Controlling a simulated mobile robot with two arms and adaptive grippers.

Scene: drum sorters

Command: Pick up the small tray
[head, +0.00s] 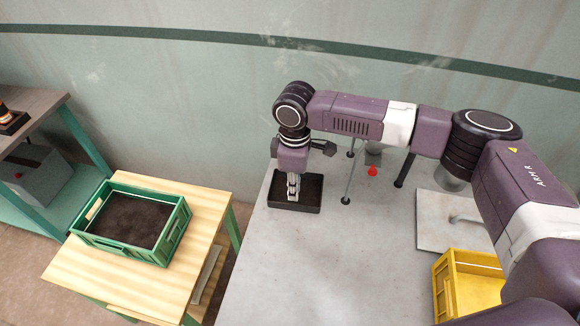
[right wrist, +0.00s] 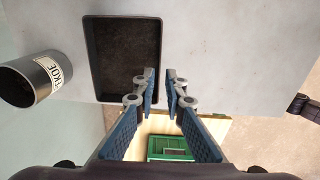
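The small black tray (head: 308,209) lies flat on the grey table, near its left edge in the head view. It also shows in the right wrist view (right wrist: 91,60), with a dark, empty-looking inside. My right gripper (head: 293,190) points down over the tray. In the right wrist view its fingers (right wrist: 163,76) are apart with a narrow gap, one over the tray's inside and one past its right wall. That wall lines up with the gap; I cannot tell whether the fingers touch it. My left gripper is not in view.
A green crate (head: 122,246) with dark filling stands on a wooden table (head: 85,275) to the left. A yellow crate (head: 447,292) and a pale board with a handle (head: 438,232) are at right. A labelled grey cylinder (right wrist: 22,88) stands near the tray. The grey table's front is clear.

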